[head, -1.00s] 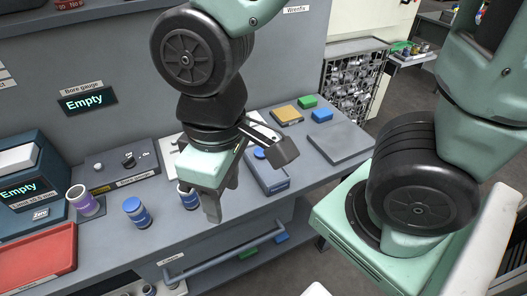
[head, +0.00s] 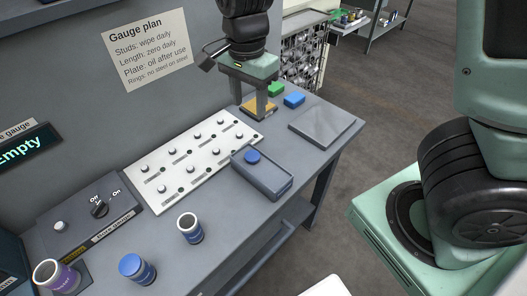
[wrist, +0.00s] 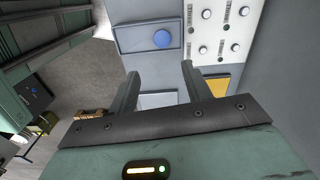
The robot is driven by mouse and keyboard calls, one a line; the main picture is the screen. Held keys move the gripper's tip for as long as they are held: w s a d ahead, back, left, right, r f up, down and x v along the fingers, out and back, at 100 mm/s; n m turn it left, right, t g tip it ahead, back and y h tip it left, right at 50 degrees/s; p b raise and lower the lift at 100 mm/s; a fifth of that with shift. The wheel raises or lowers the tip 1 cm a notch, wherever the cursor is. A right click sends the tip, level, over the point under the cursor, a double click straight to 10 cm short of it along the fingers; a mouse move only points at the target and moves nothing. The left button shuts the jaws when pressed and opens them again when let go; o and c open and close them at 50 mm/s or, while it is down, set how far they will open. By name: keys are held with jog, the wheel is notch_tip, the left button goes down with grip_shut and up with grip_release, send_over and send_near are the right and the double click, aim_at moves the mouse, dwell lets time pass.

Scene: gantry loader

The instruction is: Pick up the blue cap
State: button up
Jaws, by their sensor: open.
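In the wrist view the cap (wrist: 162,39) shows as a blue disc on the box's face (wrist: 133,40), beyond the fingertips. My gripper (head: 256,100) is above the far part of the bench, over the yellow pad, behind and apart from the cap. In the wrist view its two fingers (wrist: 159,72) are spread with nothing between them. A jar with a blue top (head: 137,268) stands at the near left.
A white board with several studs (head: 190,160) lies left of the box. A grey plate (head: 322,127), green block (head: 275,89), blue block (head: 294,100) and yellow pad (head: 258,108) lie to the right and back. An open cup (head: 190,228) stands in front.

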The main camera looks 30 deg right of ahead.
send_over(252, 155)
jog(key=f, duration=1.1)
jog(key=shift+s+f+b, duration=0.15)
jog(key=shift+s+b, duration=0.15)
jog(key=shift+b, duration=0.05)
jog(key=shift+w+f, duration=0.2)
jog(key=shift+f, duration=2.85)
jog(key=c, duration=0.7)
